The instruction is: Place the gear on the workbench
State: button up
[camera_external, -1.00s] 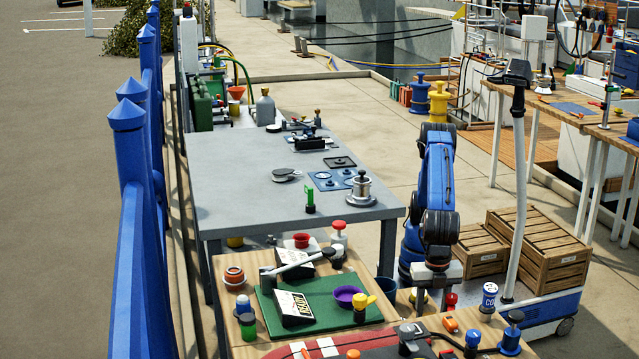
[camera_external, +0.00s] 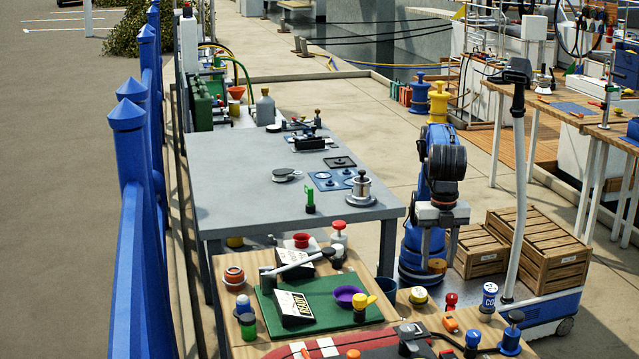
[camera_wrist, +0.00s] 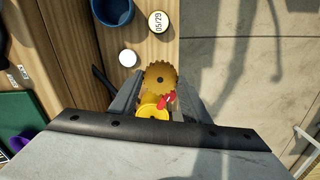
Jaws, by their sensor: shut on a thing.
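The gear (camera_wrist: 160,78) is a golden-yellow toothed disc with a dark centre hole. My gripper (camera_wrist: 158,100) is shut on it, with a finger on either side in the wrist view. In the outside view the gear (camera_external: 437,266) shows as a brownish disc low at my gripper (camera_external: 430,256), beside the wooden table's right end. The grey workbench (camera_external: 235,180) stands to the left and farther back, apart from my gripper. A smooth yellow disc (camera_wrist: 152,112) and a small red piece (camera_wrist: 169,98) show near the gear; what they belong to is unclear.
The wooden table (camera_external: 245,275) holds a green mat, a purple bowl (camera_external: 348,295) and several small items. A pot (camera_external: 361,188) and a green upright piece (camera_external: 310,198) stand near the workbench's front edge. Its left and middle surface is largely bare. Wooden crates (camera_external: 535,250) sit at right.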

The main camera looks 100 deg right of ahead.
jog(key=shift+r, duration=0.55)
jog(key=shift+w+d, duration=0.15)
jog(key=shift+w, duration=0.05)
jog(key=w+d+r+m, duration=0.2)
jog(key=w+d, duration=0.7)
jog(key=d, duration=0.3)
jog(key=w+d+r+m, duration=0.2)
jog(key=w+d+m, duration=0.1)
jog(key=w+d, duration=0.6)
jog(key=w+d+r+m, duration=0.2)
jog(key=w+d, duration=0.8)
jog(key=d, duration=0.5)
jog(key=shift+r+m, duration=0.4)
jog(key=shift+m, duration=0.3)
jog(key=w+d+r+m, duration=0.1)
jog(key=w+d+m, duration=0.1)
jog(key=d, duration=0.8)
jog(key=w+d+r+m, duration=0.1)
jog(key=w+d+m, duration=0.1)
jog(key=d, duration=0.9)
notch_tip(320, 180, up, 2)
jog(key=m, duration=0.6)
send_over(263, 165)
jog(key=shift+s+d+f, duration=0.1)
jog(key=shift+f, duration=2.3)
jog(key=shift+d+f, duration=0.1)
jog(key=shift+f, duration=2.3)
